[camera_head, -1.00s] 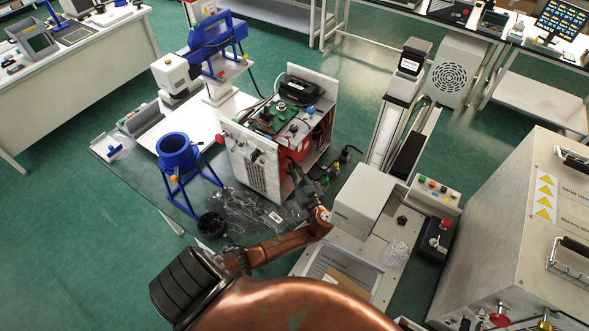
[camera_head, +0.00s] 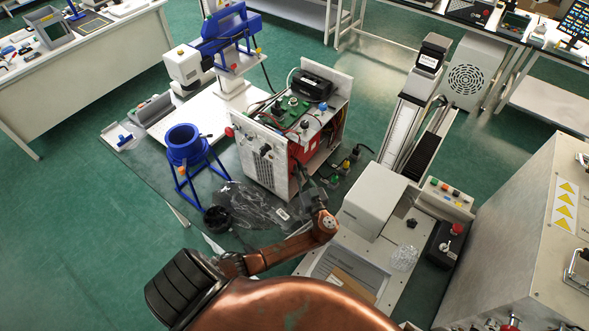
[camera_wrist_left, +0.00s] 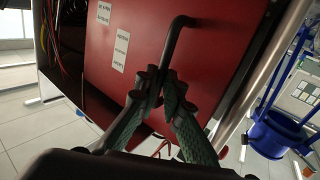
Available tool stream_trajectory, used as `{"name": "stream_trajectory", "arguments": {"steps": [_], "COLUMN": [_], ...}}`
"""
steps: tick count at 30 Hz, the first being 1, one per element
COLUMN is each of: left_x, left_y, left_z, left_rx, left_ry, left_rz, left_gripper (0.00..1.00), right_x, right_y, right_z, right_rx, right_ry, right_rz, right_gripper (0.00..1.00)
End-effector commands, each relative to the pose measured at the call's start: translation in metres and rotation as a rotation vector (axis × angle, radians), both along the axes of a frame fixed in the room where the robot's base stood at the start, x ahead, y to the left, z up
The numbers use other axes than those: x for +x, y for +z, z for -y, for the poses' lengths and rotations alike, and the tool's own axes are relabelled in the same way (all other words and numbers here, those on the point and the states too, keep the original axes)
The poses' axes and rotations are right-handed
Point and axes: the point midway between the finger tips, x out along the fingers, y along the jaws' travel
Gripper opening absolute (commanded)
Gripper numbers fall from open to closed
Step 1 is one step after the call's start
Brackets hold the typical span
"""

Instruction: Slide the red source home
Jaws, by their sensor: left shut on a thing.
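The red source (camera_head: 308,149) is a red box set between pale upright panels of an open instrument frame on the dark bench. In the left wrist view its red face (camera_wrist_left: 200,60) fills the middle, with two white labels and a bent black handle (camera_wrist_left: 177,35). My left gripper (camera_wrist_left: 165,88) is shut on the lower part of this handle, close to the red face. In the head view my left gripper (camera_head: 309,187) is small and dark at the frame's near right side, partly hidden by my arm. My right gripper is not in view.
A blue funnel stand (camera_head: 186,150) stands left of the frame. Crumpled clear plastic (camera_head: 250,203) lies in front. A pale grey box (camera_head: 372,201) and a tall slide column (camera_head: 408,110) stand close on the right. Coloured plugs (camera_head: 345,167) sit beside the frame.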

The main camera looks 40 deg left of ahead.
Motion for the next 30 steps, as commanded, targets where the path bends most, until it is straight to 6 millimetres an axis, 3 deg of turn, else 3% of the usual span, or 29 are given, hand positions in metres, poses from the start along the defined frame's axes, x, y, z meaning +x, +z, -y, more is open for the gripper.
{"name": "stream_trajectory", "arguments": {"steps": [5,6,14,23,30], "left_x": [-0.004,-0.005,-0.003,-0.004,-0.021], "left_y": [-0.004,-0.004,-0.004,-0.003,-0.004], "left_z": [-0.002,-0.002,-0.001,0.001,0.029], "left_rx": [-0.001,-0.001,0.000,-0.001,-0.004], "left_ry": [0.008,0.009,0.006,0.004,0.004], "left_rz": [-0.009,-0.009,-0.007,-0.006,-0.007], "left_gripper": [0.00,0.09,0.26,0.26,0.26], "right_x": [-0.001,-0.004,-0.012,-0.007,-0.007], "right_y": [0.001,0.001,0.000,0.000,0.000], "right_z": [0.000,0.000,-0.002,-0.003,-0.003], "right_rx": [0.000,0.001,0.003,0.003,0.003], "right_ry": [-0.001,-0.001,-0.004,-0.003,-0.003], "right_rz": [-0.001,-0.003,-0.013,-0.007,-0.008], "right_gripper": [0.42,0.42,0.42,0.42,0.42]}}
